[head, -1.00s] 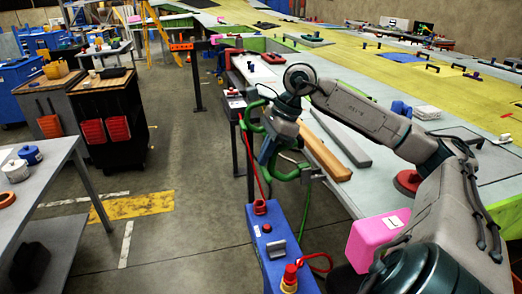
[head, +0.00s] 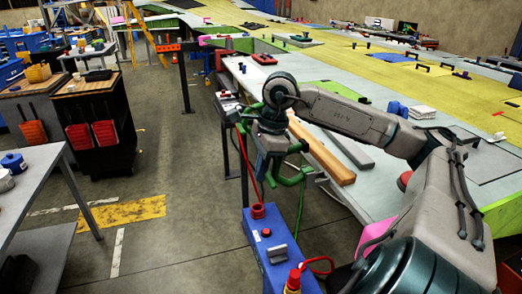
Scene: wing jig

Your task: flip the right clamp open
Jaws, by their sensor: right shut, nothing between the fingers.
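My right arm comes in from the right. My right gripper (head: 272,178) hangs below its wrist at the near edge of the long table, with green curved parts around it. It is shut and empty; its fingertips are small and partly hidden by these parts. I cannot make out the right clamp for certain. A red fitting (head: 264,59) lies on the table's edge, beyond the gripper and apart from it. A small red-and-grey piece (head: 228,106) shows just left of the wrist; I cannot tell what it is. My left gripper is not in view.
The long table (head: 400,90) runs along the right, with a wooden bar (head: 325,155) and grey bar (head: 352,152) near the gripper. A blue box (head: 262,235) with red fittings stands below. A black cart (head: 97,125) stands left. The aisle floor between is clear.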

